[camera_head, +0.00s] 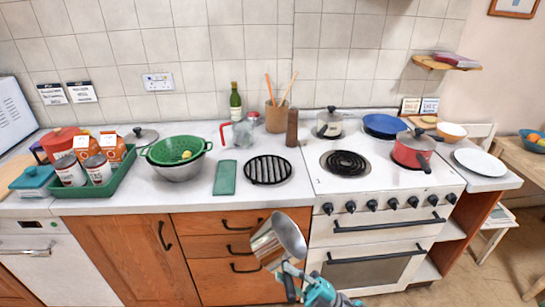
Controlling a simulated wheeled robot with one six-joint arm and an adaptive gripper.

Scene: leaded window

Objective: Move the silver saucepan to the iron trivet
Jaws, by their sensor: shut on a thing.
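The silver saucepan (270,241) is in the air in front of the drawers, below the counter's front edge. It is tilted, with its open top towards the upper right, and it looks empty. My gripper (290,272) is at the saucepan's lower right side and is shut on it, apparently by the handle; the fingers partly hide the grip. The iron trivet (268,170), black, round and slatted, lies flat and bare on the counter, left of the stove and above the saucepan in the picture.
A green colander (177,150) sits further left. A brown pepper mill (292,128) stands behind the trivet. The stove (385,180) is to the right, with a red saucepan (413,149) and a bare coil burner (344,163).

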